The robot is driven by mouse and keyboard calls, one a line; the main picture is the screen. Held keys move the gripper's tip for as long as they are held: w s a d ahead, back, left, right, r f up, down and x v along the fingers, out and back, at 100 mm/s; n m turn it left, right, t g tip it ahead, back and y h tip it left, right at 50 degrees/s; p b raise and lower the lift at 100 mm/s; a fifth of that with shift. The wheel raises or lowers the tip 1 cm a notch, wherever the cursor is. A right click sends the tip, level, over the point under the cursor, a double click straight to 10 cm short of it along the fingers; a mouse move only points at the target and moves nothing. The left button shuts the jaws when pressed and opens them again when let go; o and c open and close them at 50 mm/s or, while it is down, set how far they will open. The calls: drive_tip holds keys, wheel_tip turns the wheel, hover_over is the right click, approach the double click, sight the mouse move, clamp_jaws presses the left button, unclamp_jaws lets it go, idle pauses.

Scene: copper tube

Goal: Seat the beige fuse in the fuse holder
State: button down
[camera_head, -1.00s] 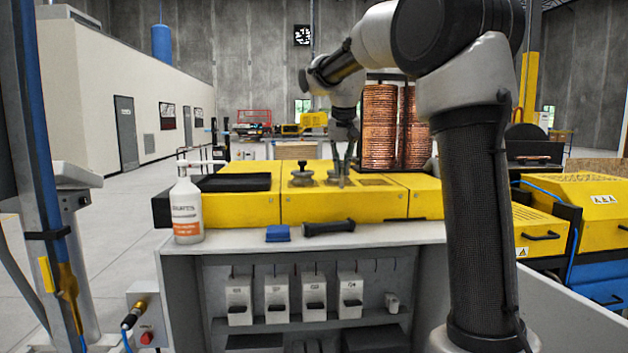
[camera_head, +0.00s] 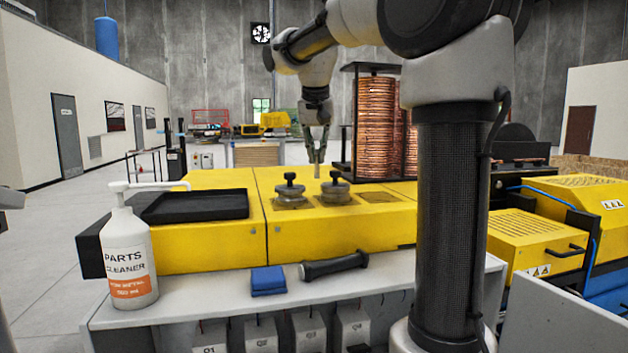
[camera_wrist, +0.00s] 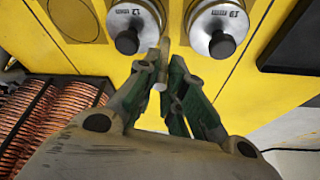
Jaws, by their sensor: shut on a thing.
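My gripper (camera_head: 317,155) points down above the yellow machine, behind two round knobbed metal fittings. Its fingers also show in the wrist view (camera_wrist: 162,72), closed around a small pale piece (camera_wrist: 161,86), which looks like the beige fuse. The fingers hide most of it. In the head view a short pale end shows just below the fingertips. I cannot tell which thing is the fuse holder. Several white boxes (camera_head: 309,332) with Q labels hang under the bench top, cut by the lower picture edge.
The fittings (camera_head: 290,190) (camera_head: 335,188) stand on the yellow machine (camera_head: 200,235). A copper coil stack (camera_head: 376,125) stands right of the gripper. A cleaner bottle (camera_head: 128,255), blue cloth (camera_head: 268,280) and black handle-like tool (camera_head: 333,266) rest on the grey bench (camera_head: 215,306).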

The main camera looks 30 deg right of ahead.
sight(317, 168)
drive_tip(key=shift+f, duration=2.75)
drive_tip(key=shift+f, duration=0.1)
drive_tip(key=c, duration=1.8)
unclamp_jaws()
